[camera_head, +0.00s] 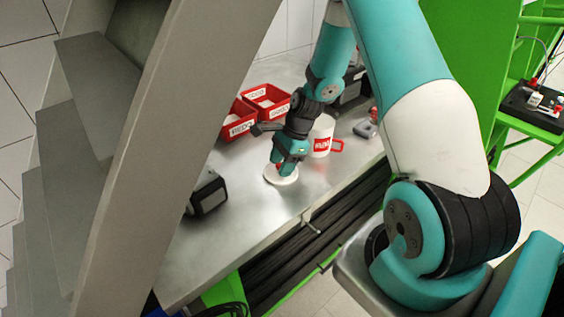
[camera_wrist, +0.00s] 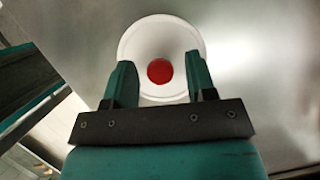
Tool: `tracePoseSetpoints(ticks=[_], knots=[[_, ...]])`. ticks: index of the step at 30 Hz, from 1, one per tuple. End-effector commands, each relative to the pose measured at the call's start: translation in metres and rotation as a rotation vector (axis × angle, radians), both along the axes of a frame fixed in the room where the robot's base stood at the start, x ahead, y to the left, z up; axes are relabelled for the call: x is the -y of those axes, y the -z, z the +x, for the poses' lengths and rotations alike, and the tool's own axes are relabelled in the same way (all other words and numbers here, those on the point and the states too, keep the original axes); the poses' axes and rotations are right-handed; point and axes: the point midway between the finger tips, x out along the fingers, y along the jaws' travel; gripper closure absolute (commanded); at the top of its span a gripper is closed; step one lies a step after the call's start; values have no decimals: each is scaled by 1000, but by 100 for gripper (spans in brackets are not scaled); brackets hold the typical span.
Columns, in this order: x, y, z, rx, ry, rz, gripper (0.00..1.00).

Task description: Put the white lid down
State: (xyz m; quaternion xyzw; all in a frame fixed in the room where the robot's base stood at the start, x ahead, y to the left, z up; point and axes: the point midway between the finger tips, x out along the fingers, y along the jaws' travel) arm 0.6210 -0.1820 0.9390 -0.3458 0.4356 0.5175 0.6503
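The white lid (camera_wrist: 160,24) is round with a red centre (camera_wrist: 160,71). It shows flat below my gripper in the wrist view. In the head view the lid (camera_head: 281,176) is at the metal bench top, right under my gripper (camera_head: 284,167). In the wrist view my gripper's two teal fingers (camera_wrist: 160,80) stand apart over the lid, one on each side of the red centre, with visible space beside it. The fingertips overlap the lid, and their exact contact with it cannot be told.
A white container (camera_head: 321,135) with a red label and handle stands behind my gripper on the bench (camera_head: 235,215). Red bins (camera_head: 266,101) are at the back. A dark boxy device (camera_head: 208,195) sits at left. A grey-beige frame (camera_head: 165,130) rises at left. The front bench is clear.

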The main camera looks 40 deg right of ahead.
Motion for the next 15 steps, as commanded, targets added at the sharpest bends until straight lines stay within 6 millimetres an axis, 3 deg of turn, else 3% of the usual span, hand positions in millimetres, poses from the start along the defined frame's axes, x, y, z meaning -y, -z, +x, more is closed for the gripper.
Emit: tracePoseSetpoints(ticks=[8,15], knots=[[5,-14,0,3,2,-2,49],[25,-62,-4,7,3,-4,49]])
